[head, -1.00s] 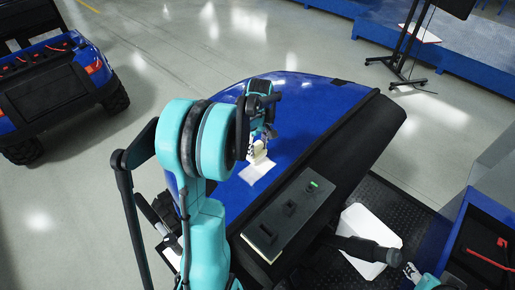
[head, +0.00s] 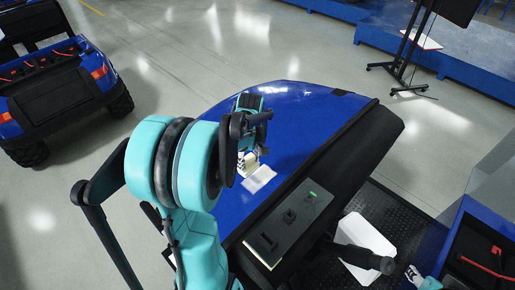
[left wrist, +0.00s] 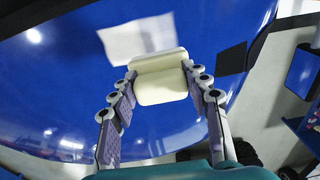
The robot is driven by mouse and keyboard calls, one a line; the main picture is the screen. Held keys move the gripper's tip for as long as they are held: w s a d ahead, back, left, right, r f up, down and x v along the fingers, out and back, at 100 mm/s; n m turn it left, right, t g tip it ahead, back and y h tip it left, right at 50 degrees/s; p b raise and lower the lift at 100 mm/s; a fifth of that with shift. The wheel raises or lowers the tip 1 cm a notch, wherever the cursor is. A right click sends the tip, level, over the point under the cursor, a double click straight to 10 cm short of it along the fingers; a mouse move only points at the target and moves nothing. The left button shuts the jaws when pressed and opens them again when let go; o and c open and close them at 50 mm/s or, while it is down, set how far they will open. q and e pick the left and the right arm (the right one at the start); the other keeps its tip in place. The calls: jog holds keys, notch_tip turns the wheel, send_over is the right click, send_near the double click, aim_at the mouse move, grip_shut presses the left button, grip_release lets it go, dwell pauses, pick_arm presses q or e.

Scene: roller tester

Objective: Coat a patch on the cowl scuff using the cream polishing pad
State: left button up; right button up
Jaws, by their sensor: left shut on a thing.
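The blue cowl (head: 300,115) lies ahead of me, with a pale, whitish scuff patch (head: 260,179) on its surface. The scuff also shows in the left wrist view (left wrist: 138,38), just beyond the pad. My left gripper (head: 250,155) is over the cowl, beside the scuff. In the left wrist view its fingers (left wrist: 160,88) are shut on the cream polishing pad (left wrist: 160,78). The pad is mostly hidden by my arm in the head view. I cannot tell whether the pad touches the cowl. Only the edge of my right gripper (head: 413,275) shows at the lower right, and its jaws are unclear.
A dark control box (head: 290,215) with a green light sits at the cowl's near edge. A white sheet or tray (head: 365,248) lies on the black mat to its right. A blue vehicle (head: 60,95) stands at the left. A screen stand (head: 405,50) stands far right.

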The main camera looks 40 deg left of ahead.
aim_at(254, 169)
pick_arm(q)
jog(key=shift+s+d+r, duration=0.15)
jog(key=shift+s+r, duration=0.1)
jog(key=shift+s, duration=0.6)
jog(key=shift+s+f, duration=0.15)
jog(key=shift+s, duration=0.05)
jog(key=shift+w+f+b, duration=0.25)
jog(key=shift+f+b, duration=0.4)
jog(key=shift+f, duration=0.3)
notch_tip(254, 169, down, 5)
jog(key=b, duration=0.3)
jog(key=shift+b, duration=0.3)
jog(key=shift+w+r, duration=0.2)
jog(key=shift+w, duration=0.35)
jog(key=shift+w+d, duration=0.15)
jog(key=shift+w, duration=0.85)
pick_arm(e)
jog(key=shift+f, duration=2.3)
pick_arm(q)
jog(key=shift+f+b, duration=0.45)
jog(key=shift+b, duration=0.15)
pick_arm(e)
jog(key=shift+f, duration=0.5)
pick_arm(q)
jog(key=shift+s, duration=0.1)
